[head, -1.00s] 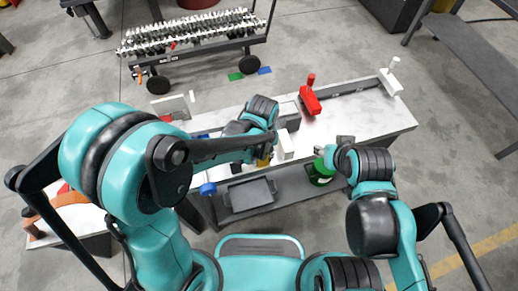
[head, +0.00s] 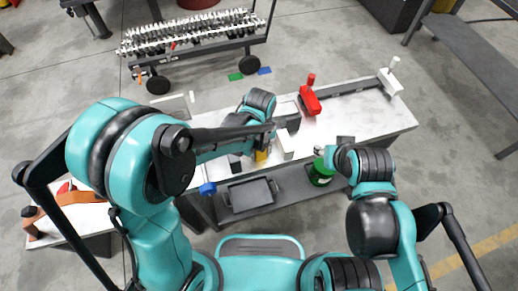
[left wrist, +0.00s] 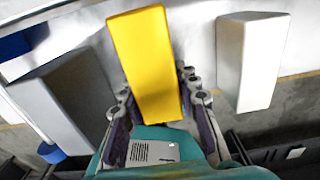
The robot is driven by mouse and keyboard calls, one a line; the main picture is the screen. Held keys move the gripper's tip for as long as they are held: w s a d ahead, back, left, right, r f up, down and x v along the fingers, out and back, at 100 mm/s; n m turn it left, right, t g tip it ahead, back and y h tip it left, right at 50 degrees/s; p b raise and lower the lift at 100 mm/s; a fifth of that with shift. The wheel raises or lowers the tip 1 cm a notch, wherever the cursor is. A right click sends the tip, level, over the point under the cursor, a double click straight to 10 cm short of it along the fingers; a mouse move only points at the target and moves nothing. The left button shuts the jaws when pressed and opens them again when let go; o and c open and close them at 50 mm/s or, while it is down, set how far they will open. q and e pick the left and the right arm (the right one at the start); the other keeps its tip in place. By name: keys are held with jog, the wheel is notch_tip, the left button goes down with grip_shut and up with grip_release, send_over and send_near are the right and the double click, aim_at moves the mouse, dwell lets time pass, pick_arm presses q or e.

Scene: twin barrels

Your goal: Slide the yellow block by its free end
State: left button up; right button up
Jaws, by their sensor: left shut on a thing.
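The yellow block (left wrist: 146,58) lies between the two fingers of my left gripper (left wrist: 160,100) in the left wrist view, with one end reaching out beyond them. The left gripper is shut on it. In the head view only a small part of the yellow block (head: 261,156) shows below my left gripper (head: 268,136), at the bench's near edge; the arm hides the rest. My right gripper (head: 328,153) is beside a green round object (head: 320,173); its fingers are too small to read.
A white block (left wrist: 252,60) stands right of the yellow one, and a grey block (left wrist: 68,95) stands left, both close. A red-handled piece (head: 310,100) and a white-handled piece (head: 390,80) sit farther right on the bench. A dark tray (head: 252,192) lies on the lower shelf.

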pick_arm(q)
jog(key=shift+w+a, duration=0.3)
jog(key=shift+w, duration=0.65)
jog(key=shift+w+a, duration=0.3)
jog(key=shift+w, duration=0.6)
jog(key=o, duration=1.2)
notch_tip(320, 180, up, 12)
